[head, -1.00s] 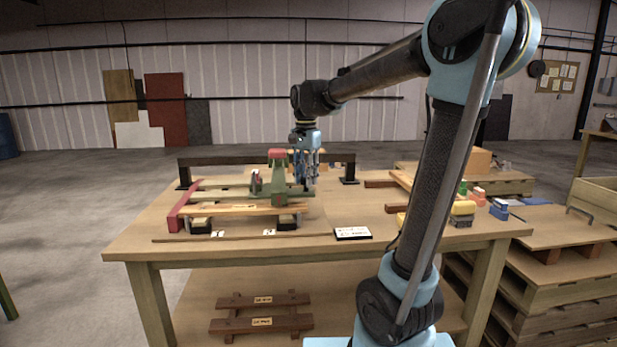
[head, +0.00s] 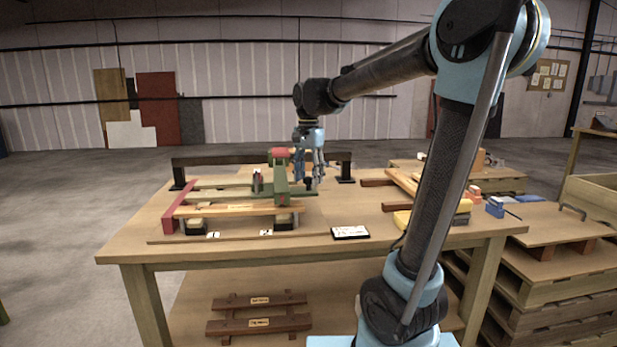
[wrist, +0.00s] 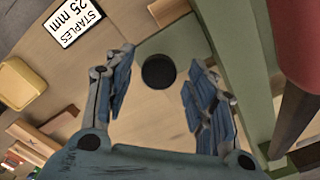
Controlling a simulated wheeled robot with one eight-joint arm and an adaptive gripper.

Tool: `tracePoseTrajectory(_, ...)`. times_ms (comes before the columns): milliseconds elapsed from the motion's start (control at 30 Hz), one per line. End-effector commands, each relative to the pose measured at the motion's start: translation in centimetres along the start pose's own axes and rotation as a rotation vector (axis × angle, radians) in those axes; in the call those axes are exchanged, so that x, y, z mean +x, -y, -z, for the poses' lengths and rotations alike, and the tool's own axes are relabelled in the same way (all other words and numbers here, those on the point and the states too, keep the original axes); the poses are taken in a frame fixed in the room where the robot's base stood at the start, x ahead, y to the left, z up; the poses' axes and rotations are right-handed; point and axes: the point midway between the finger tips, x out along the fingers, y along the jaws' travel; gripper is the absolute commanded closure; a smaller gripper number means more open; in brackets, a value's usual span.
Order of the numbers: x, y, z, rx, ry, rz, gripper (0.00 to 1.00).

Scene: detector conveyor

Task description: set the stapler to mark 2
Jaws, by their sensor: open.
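The stapler (head: 281,189) is a green upright frame with a red top, straddling the wooden workpiece. In the head view it stands a little right of the label for mark 2 (head: 266,233); the label for mark 1 (head: 213,235) is further left. My gripper (head: 314,181) is just right of the stapler, pointing down. In the wrist view my open gripper (wrist: 161,100) has its fingers on either side of a round black knob (wrist: 158,72) above a green plate. I cannot tell whether either finger touches the knob.
A "STAPLES 25 mm" card (wrist: 75,22) lies on the table (head: 390,260); it also shows in the head view (head: 350,232). A dark rail (head: 225,159) stands behind the stapler. Yellow and blue blocks (head: 495,207) are at the right.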

Motion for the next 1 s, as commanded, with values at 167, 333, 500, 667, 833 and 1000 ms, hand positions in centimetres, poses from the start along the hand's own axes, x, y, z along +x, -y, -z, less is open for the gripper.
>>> tracePoseTrajectory(167,-0.2,0.0,0.0,0.0,0.001,0.0,0.49)
tracePoseTrajectory(333,-2.0,0.0,0.0,0.0,0.001,0.0,0.49)
tracePoseTrajectory(500,-5.0,0.0,0.0,0.0,0.001,-0.001,0.49)
tracePoseTrajectory(667,-8.0,0.0,0.1,0.0,0.001,-0.001,0.49)
tracePoseTrajectory(833,-10.3,0.0,0.2,0.001,0.001,-0.001,0.49)
tracePoseTrajectory(1000,-11.6,0.0,0.2,0.001,0.001,-0.001,0.49)
